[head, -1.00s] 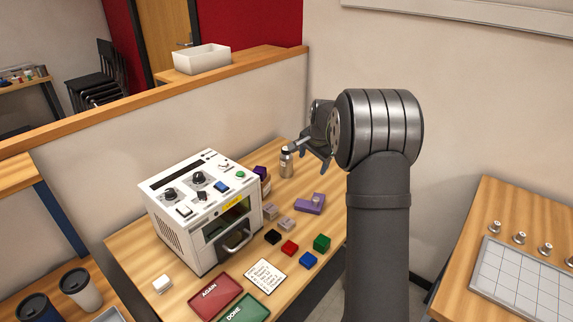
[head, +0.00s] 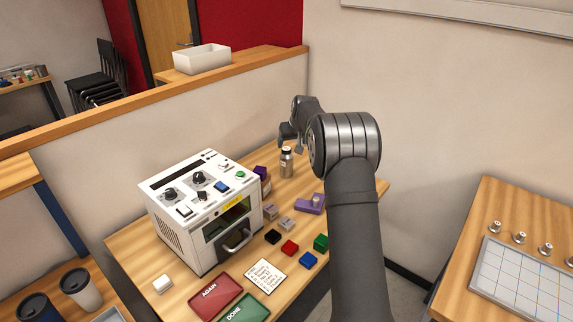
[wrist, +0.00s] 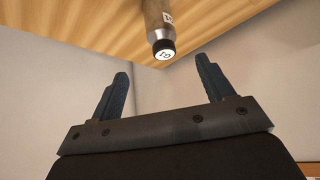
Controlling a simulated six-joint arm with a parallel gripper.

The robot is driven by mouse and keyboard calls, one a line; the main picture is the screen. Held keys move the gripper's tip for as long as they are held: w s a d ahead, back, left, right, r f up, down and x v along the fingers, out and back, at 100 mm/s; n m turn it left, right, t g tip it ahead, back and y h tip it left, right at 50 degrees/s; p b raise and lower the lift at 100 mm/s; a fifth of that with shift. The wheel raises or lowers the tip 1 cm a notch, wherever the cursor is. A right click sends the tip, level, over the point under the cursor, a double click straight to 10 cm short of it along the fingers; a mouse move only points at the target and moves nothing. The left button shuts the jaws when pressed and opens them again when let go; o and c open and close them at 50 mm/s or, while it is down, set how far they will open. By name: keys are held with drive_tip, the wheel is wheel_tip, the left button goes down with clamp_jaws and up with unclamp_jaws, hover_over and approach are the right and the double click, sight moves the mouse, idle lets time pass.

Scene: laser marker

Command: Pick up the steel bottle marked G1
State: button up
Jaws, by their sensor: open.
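The steel bottle (head: 286,163) stands upright near the back of the wooden table, right of the white machine. In the wrist view the bottle (wrist: 158,22) has a dark cap with a white top that reads G1, upside down in the picture. My gripper (head: 291,148) is open and empty, above and behind the bottle in the head view. In the wrist view my gripper (wrist: 160,80) has its two blue-black fingers spread, with the bottle's cap beyond the gap between the tips. The fingers do not appear to touch it.
The white laser machine (head: 203,208) stands left of the bottle. Several small coloured blocks, a card (head: 265,275) and two trays lie nearer. A partition wall (head: 150,140) runs behind.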

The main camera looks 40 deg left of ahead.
sight(288, 156)
drive_tip(key=x, duration=1)
drive_tip(key=shift+s+f, duration=0.25)
drive_tip(key=shift+f, duration=0.25)
drive_tip(key=shift+x, duration=0.85)
drive_tip(key=shift+c, duration=0.4)
drive_tip(key=shift+r, duration=0.1)
drive_tip(key=c, duration=1.1)
